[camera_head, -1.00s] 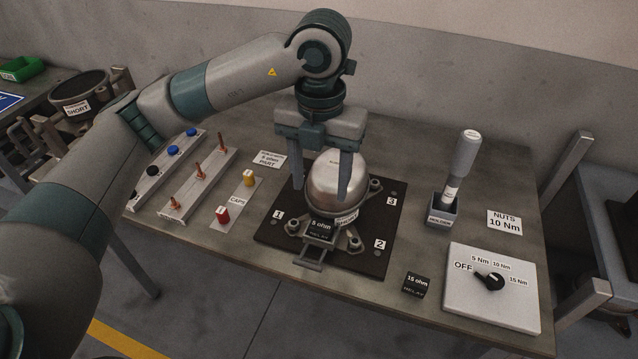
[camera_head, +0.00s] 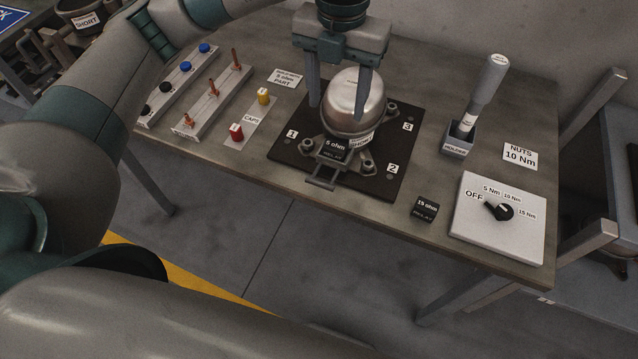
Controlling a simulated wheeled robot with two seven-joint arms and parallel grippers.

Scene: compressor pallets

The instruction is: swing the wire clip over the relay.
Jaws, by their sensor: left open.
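The silver compressor (camera_head: 352,100) stands upright on the black pallet plate (camera_head: 385,188), which bears labels 1, 2 and 3. The relay marked 5 ohm (camera_head: 333,149) sits at the compressor's front side. The wire clip (camera_head: 321,181) shows as a grey U-shaped loop sticking out below and in front of the relay, lying low and not over it. My left gripper (camera_head: 337,107) is open above the plate, pointing down, one finger left of the compressor and the other in front of its dome. I cannot tell whether the fingers touch it. My right gripper is not in view.
A second relay marked 15 ohm (camera_head: 425,208) lies near the table's front edge. A switch box (camera_head: 499,220) and a tool in a holder (camera_head: 459,139) stand to the right. Red and yellow caps and racks (camera_head: 207,101) stand to the left. Bare table lies behind the compressor.

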